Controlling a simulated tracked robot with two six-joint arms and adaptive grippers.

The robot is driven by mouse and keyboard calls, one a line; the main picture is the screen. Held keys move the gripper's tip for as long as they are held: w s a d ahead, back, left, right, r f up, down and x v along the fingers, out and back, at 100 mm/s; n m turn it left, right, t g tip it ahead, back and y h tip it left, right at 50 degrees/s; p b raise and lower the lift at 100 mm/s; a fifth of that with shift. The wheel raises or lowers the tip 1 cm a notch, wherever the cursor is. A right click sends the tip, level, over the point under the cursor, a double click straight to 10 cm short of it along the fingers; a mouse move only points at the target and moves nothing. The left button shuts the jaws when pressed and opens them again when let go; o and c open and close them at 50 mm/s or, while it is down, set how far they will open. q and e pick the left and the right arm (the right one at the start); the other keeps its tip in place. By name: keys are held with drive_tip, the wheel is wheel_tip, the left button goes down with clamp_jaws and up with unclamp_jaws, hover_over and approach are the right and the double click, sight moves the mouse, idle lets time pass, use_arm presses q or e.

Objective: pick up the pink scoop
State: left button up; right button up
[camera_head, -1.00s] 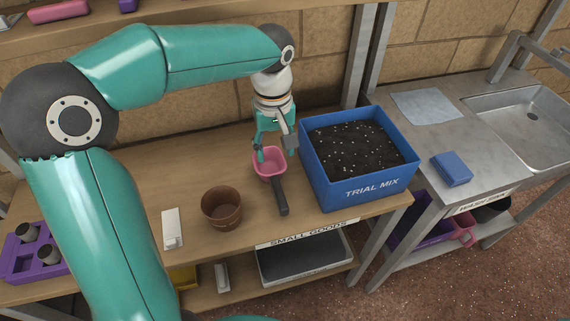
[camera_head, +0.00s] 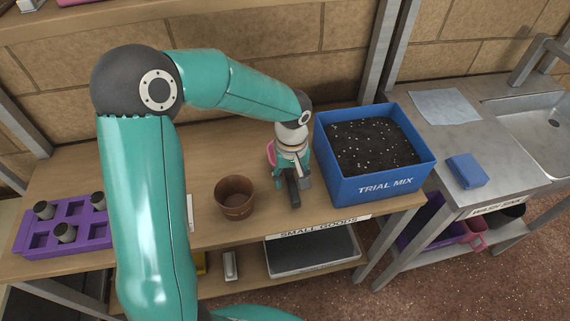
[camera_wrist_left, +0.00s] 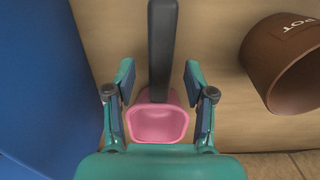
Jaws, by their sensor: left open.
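The pink scoop (camera_head: 271,152) lies on the wooden bench, left of the blue soil box. In the head view my left gripper (camera_head: 294,175) hides much of its bowl, and its dark handle (camera_head: 293,192) points to the bench's front edge. In the left wrist view the open fingers of my left gripper (camera_wrist_left: 159,84) stand on either side of the dark handle, near where it meets the pink bowl (camera_wrist_left: 157,122). Gaps show between handle and both fingers. My right gripper is not in view.
A brown pot (camera_head: 235,197) stands left of the scoop; it shows also in the wrist view (camera_wrist_left: 290,65). The blue TRIAL MIX box (camera_head: 383,188) stands close on the right. A purple tray (camera_head: 72,212) with dark plugs is at far left.

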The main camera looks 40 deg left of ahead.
use_arm(q)
drive_tip(key=shift+f, duration=1.35)
clamp_jaws()
drive_tip(key=shift+r, duration=0.15)
wheel_tip(320, 180, up, 20)
drive_tip(key=shift+p, duration=0.3)
